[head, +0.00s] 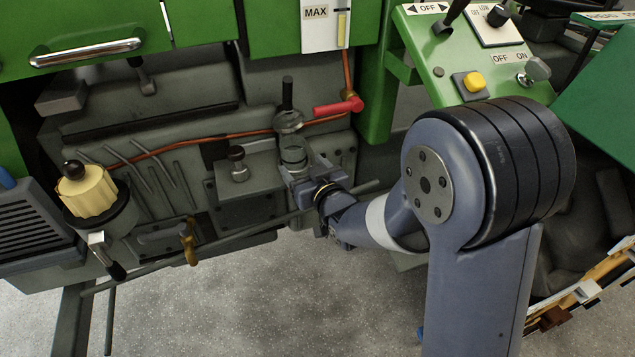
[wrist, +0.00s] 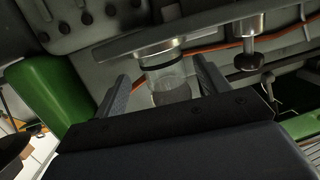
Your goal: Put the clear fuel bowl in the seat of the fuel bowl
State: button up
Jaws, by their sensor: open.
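The clear fuel bowl (head: 293,156) is a small see-through cylinder on the tractor's grey side. In the wrist view the clear bowl (wrist: 174,84) stands between my fingers, against a metal collar with a dark ring (wrist: 160,58), which looks like its seat. Whether it is fully seated I cannot tell. My gripper (head: 300,175) reaches in from the right at the bowl. In the wrist view my gripper (wrist: 165,75) is open, one finger on each side of the bowl, with gaps showing. The bowl's lower part is partly hidden by my gripper in the head view.
A round metal cap with a black stem (head: 288,122) is just above the bowl. A knob (head: 237,160) stands on the bracket left of it. A red handle (head: 338,106) and orange pipe (head: 232,136) are close behind. A yellow-capped filter (head: 87,191) is far left.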

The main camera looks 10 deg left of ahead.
jog(key=v, duration=0.7)
jog(key=shift+s+d, duration=0.25)
jog(key=shift+s, duration=0.05)
dwell(0.8)
